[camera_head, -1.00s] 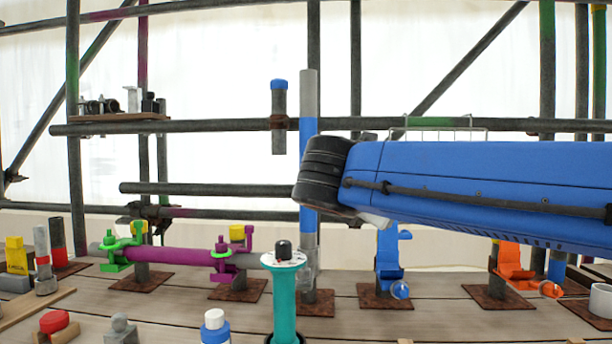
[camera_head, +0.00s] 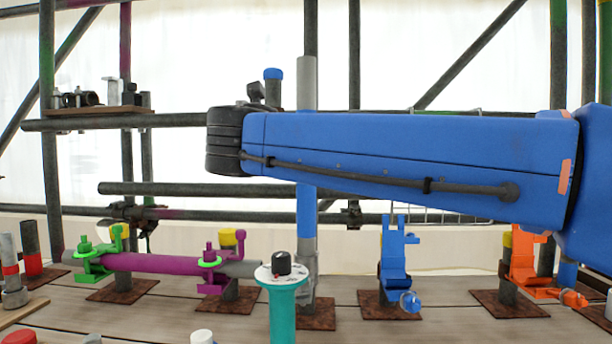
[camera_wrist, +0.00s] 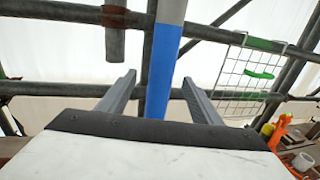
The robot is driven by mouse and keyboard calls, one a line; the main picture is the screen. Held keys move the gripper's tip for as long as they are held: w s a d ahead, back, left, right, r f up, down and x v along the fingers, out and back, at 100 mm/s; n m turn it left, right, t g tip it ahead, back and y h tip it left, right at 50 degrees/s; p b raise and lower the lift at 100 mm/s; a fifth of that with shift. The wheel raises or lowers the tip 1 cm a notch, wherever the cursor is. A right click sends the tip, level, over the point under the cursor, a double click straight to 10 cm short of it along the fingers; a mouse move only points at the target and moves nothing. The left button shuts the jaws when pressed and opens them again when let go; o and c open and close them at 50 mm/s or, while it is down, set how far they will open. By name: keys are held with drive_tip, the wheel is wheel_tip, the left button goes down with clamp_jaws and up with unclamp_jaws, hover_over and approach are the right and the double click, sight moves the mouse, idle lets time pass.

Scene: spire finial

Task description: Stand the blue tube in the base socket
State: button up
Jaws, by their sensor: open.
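The blue tube (camera_head: 306,212), with a grey upper part, stands upright in the middle of the head view. Its lower end meets a grey base socket (camera_head: 309,268) on a rusty plate; the teal post in front partly hides this joint. My arm crosses in front of the tube and hides its middle. In the wrist view my gripper (camera_wrist: 158,78) is open, with one finger on each side of the blue tube (camera_wrist: 161,72) as seen from the wrist. No finger clearly touches it. The tube's lower part is hidden behind my gripper body there.
A short blue-capped tube (camera_head: 274,88) is on the rail just left of the tube. A teal post (camera_head: 283,318) stands in front. Blue (camera_head: 394,262) and orange (camera_head: 524,262) clamps stand at right. Scaffold rails cross behind.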

drive_tip(key=x, duration=1.1)
drive_tip(key=shift+w+d, duration=0.25)
drive_tip(key=shift+d, duration=0.05)
drive_tip(key=shift+r, duration=0.1)
clamp_jaws()
